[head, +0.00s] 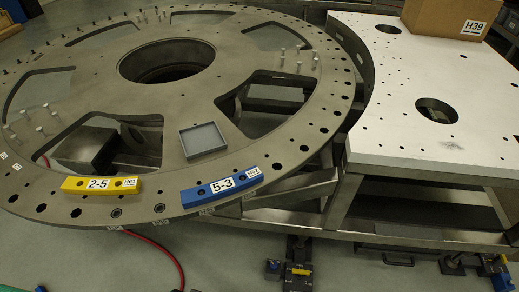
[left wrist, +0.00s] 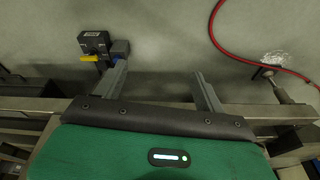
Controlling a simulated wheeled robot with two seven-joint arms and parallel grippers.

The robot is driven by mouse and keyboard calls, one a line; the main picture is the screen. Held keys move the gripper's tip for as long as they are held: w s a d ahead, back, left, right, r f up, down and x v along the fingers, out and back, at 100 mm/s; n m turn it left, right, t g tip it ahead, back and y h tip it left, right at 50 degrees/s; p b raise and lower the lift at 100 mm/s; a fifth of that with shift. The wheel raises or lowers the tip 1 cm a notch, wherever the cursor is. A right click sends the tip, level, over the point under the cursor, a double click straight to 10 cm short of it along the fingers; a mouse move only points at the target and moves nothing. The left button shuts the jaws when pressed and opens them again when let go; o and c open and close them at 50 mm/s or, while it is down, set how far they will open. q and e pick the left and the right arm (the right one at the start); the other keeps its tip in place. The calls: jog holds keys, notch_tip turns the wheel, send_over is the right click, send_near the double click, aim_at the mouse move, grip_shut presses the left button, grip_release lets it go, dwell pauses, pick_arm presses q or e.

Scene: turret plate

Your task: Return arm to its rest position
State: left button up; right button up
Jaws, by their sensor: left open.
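My left gripper (left wrist: 160,74) shows in the left wrist view, with its two fingers spread apart and nothing between them. Grey floor lies beyond the fingers, and metal frame bars pass behind the gripper. My right gripper is in neither view.
A large round turret plate (head: 115,75) carries a yellow block (head: 100,191) marked 2-5, a blue block (head: 222,194) marked 5-3, a small grey tray (head: 181,143) and several upright pins. A white table (head: 400,150) with a cardboard box (head: 440,18) adjoins it. A red hose (left wrist: 236,54) lies on the floor.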

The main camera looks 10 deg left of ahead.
pick_arm(q)
jog(key=s+a+f, duration=0.1)
jog(key=s+f, duration=0.9)
jog(key=f, duration=0.2)
jog(key=s+a+f+g, duration=0.1)
jog(key=s+a+f, duration=0.1)
jog(key=s+f, duration=0.8)
notch_tip(320, 180, down, 3)
jog(key=shift+s+a+r+g, duration=0.1)
jog(key=shift+s+a+g, duration=0.2)
jog(key=shift+s, duration=0.1)
